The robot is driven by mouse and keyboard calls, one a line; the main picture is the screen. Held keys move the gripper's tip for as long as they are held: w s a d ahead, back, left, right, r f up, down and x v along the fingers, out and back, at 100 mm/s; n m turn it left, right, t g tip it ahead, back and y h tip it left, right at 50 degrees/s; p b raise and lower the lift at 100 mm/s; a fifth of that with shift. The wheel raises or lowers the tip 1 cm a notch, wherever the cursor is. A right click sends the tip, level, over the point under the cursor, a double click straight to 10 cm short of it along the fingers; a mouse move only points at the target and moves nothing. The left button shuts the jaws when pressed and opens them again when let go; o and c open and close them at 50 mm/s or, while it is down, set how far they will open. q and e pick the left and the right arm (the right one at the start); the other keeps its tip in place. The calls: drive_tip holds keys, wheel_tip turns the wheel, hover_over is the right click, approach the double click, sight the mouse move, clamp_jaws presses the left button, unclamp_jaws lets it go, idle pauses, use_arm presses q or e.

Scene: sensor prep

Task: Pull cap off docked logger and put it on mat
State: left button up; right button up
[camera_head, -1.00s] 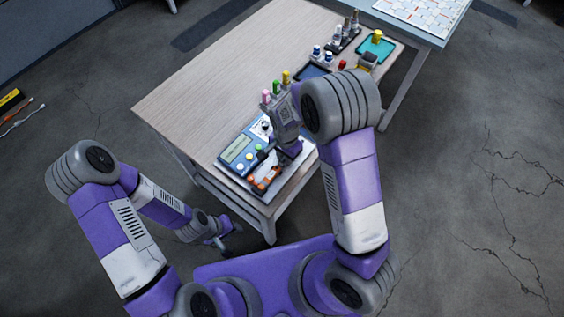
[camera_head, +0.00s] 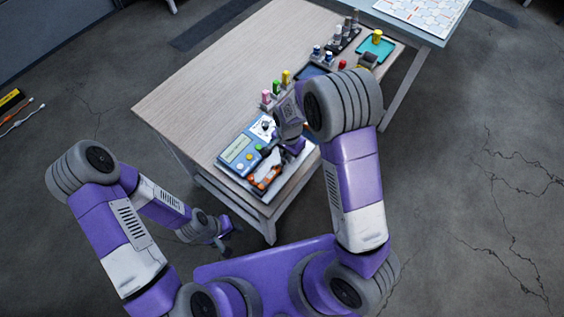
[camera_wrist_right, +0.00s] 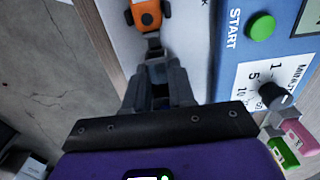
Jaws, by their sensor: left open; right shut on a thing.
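My right gripper (camera_wrist_right: 156,88) is shut on a small grey piece (camera_wrist_right: 157,68), apparently the cap, in line with the stub. Whether cap and logger still touch is unclear. In the head view my right wrist hides most of this grip. My left gripper (camera_head: 224,238) is open and empty, low beside the table. A dark flat pad (camera_head: 311,71), possibly the mat, is partly hidden by my right arm.
The blue panel (camera_head: 237,150) has a screen, buttons and a knob (camera_wrist_right: 277,95). Pink, green and yellow capped items (camera_head: 276,88) stand behind it. A teal tray (camera_head: 364,45) with a yellow object and a dark rack of bottles stand farther back. The table's left half (camera_head: 215,85) is clear.

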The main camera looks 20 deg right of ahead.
drive_tip(key=shift+r+p, duration=2.45)
drive_tip(key=shift+r, duration=0.35)
